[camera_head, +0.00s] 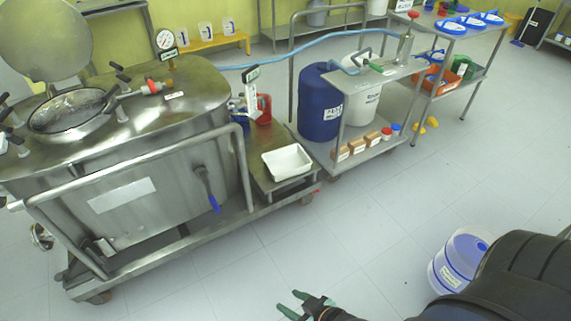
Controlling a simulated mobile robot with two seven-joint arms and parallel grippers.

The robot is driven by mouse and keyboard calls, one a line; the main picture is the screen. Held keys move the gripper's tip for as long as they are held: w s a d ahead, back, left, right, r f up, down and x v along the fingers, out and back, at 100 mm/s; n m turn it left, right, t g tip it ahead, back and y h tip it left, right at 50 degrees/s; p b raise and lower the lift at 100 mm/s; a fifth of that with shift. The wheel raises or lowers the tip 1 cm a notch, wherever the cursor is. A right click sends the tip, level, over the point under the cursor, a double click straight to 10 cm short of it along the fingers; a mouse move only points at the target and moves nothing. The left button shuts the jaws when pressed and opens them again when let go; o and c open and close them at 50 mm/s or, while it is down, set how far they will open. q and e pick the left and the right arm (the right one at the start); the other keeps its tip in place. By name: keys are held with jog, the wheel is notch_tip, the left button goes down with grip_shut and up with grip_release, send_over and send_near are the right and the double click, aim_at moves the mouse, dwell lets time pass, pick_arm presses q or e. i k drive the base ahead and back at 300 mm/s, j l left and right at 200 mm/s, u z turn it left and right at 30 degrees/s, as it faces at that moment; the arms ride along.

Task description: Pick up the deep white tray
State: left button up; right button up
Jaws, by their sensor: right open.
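The deep white tray (287,163) sits on a low metal platform (262,183) at the end of the steel reactor cart, near the middle of the head view. It looks empty and lies level. My right gripper (291,302), with green fingertips, is at the bottom edge of the view. It is open and empty, above the floor and well apart from the tray. My left gripper is not in view.
A large steel reactor (120,135) with a tube-frame rail stands left of the tray. Behind the tray are a red jug (264,109) and a scale display. A shelf cart with a blue drum (320,105) stands to the right. A white-blue bucket (459,262) is on the floor near my right arm. The floor between is clear.

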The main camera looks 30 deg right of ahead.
aim_at(283, 163)
jog(key=i+l+u, duration=0.2)
jog(key=l, duration=0.45)
jog(key=i+l+u, duration=0.15)
jog(key=l, duration=0.5)
jog(key=i+l+u, duration=0.2)
jog(key=l, duration=0.5)
jog(key=i+l+u, duration=0.2)
jog(key=l, duration=0.5)
jog(key=l+u, duration=0.15)
jog(key=l, duration=0.55)
